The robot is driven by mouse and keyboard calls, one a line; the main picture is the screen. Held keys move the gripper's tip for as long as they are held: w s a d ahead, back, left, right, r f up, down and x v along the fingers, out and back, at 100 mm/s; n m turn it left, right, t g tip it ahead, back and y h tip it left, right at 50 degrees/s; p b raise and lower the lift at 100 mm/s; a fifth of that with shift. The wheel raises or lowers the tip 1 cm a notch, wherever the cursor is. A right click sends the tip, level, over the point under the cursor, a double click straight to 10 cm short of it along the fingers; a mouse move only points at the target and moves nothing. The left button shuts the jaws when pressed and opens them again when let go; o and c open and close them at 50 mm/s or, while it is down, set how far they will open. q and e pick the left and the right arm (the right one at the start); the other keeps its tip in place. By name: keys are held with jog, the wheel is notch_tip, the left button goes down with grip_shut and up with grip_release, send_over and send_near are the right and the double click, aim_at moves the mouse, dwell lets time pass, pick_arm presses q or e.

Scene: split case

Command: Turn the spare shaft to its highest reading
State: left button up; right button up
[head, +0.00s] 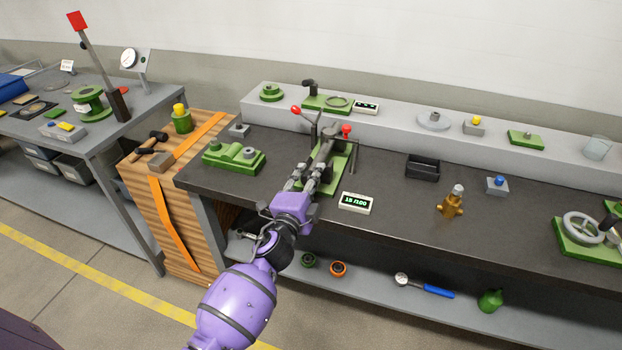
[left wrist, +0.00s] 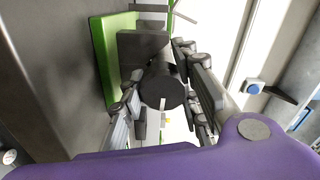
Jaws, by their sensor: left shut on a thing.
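The spare shaft is a dark round bar, seen end-on in the left wrist view (left wrist: 162,88) with a pale mark near its lower rim. It sits in a fixture with a green base plate (head: 337,182); the fixture's grey block (left wrist: 143,45) is behind it. My left gripper (head: 307,172) is shut on the shaft, one finger on each side in the left wrist view (left wrist: 165,95). In the head view the gripper mostly hides the shaft. A small readout (head: 356,202) beside the fixture appears to read 15 /100. My right gripper is not in view.
Red-knobbed levers (head: 346,131) stand close behind the gripper. A green block fixture (head: 234,158) is to the left, a black bin (head: 423,166) and a brass fitting (head: 451,203) to the right. A raised shelf (head: 395,122) runs behind. Bench space between is clear.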

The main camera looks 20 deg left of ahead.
pick_arm(q)
jog(key=o, duration=1)
jog(key=shift+s+f, duration=0.1)
jog(key=shift+f, duration=0.5)
jog(key=shift+o, duration=0.4)
jog(key=shift+r, duration=0.2)
jog(key=shift+r, duration=0.1)
jog(key=s, duration=1.2)
jog(key=shift+a, duration=0.25)
